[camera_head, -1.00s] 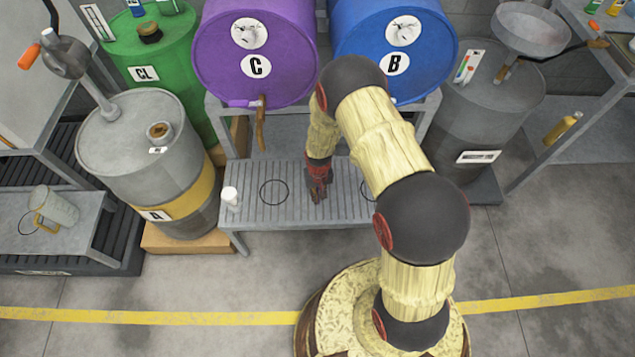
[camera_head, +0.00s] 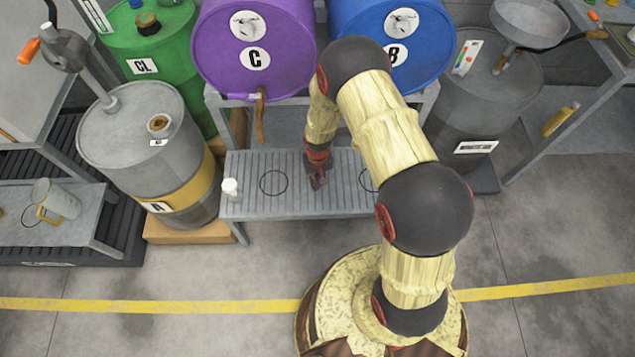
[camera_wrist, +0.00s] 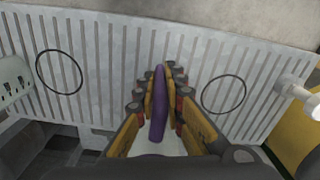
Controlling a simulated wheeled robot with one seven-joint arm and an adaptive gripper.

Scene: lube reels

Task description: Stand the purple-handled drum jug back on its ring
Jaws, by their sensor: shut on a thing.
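My gripper (camera_head: 317,183) is low over the slatted bench, right of a black ring (camera_head: 273,183) below the purple drum C. In the wrist view my gripper (camera_wrist: 165,76) is shut on the purple handle (camera_wrist: 158,105). A pale surface below the handle, probably the jug's body (camera_wrist: 158,146), shows only in part. The jug is not discernible in the head view. The wrist view shows that same ring (camera_wrist: 223,94) on the right and a second ring (camera_wrist: 58,72) on the left. Both are empty.
The purple drum (camera_head: 255,50) and blue drum (camera_head: 392,40) lie behind the bench (camera_head: 240,208). Grey drum A (camera_head: 150,145) stands left. A yellow-handled jug (camera_head: 58,198) is on the far-left bench.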

